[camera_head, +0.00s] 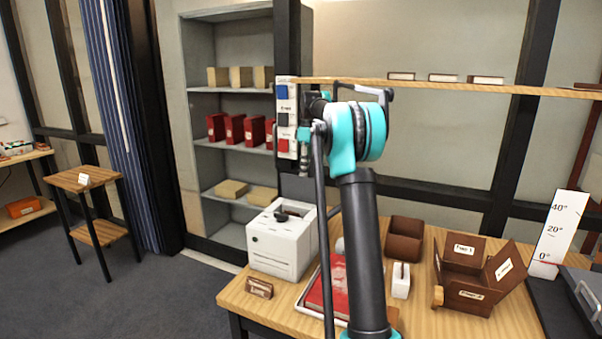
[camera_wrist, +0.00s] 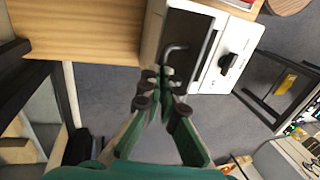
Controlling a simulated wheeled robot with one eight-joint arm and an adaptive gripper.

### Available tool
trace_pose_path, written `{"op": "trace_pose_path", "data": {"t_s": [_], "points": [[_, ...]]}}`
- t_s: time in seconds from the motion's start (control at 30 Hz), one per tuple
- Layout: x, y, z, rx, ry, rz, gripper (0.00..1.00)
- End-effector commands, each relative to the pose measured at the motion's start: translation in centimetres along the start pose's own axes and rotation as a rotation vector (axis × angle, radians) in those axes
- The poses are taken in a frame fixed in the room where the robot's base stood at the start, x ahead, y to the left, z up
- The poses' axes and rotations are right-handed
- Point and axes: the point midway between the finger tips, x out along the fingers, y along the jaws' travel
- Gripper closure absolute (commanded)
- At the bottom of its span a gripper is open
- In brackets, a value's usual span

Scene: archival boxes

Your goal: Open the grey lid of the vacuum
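The vacuum is a white box (camera_head: 283,243) at the left end of the wooden table, with a black knob on top. A dark grey panel (camera_head: 297,187), which looks like its lid, shows above its back edge; I cannot tell its exact tilt. In the wrist view the dark grey lid (camera_wrist: 186,32) carries a curved metal handle (camera_wrist: 176,48), with the white body (camera_wrist: 219,74) and black knob to its right. My gripper (camera_wrist: 158,80) has its green fingers converging at the handle's lower end. Whether they grip it is unclear. In the head view I cannot make out the fingers.
A red book in a tray (camera_head: 313,300), a small sign (camera_head: 259,287) and a brown box (camera_head: 404,240) stand near the vacuum. A wooden shelf board (camera_head: 440,86) runs above the table. A grey shelf unit (camera_head: 205,120) stands behind. Floor is open at left.

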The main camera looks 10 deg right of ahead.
Motion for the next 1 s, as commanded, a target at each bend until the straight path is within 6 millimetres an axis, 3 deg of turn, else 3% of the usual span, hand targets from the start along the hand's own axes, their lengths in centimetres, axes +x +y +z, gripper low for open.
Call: {"op": "trace_pose_path", "data": {"t_s": [0.03, 0.37, 1.0], "points": [[1.2, 1.0, 0.5, 0.005, -0.015, -0.032, 1.0], [1.5, 2.3, 0.3, 0.001, -0.016, -0.173, 1.0], [1.6, 2.5, 0.1, -0.005, -0.018, -0.214, 0.97]]}}
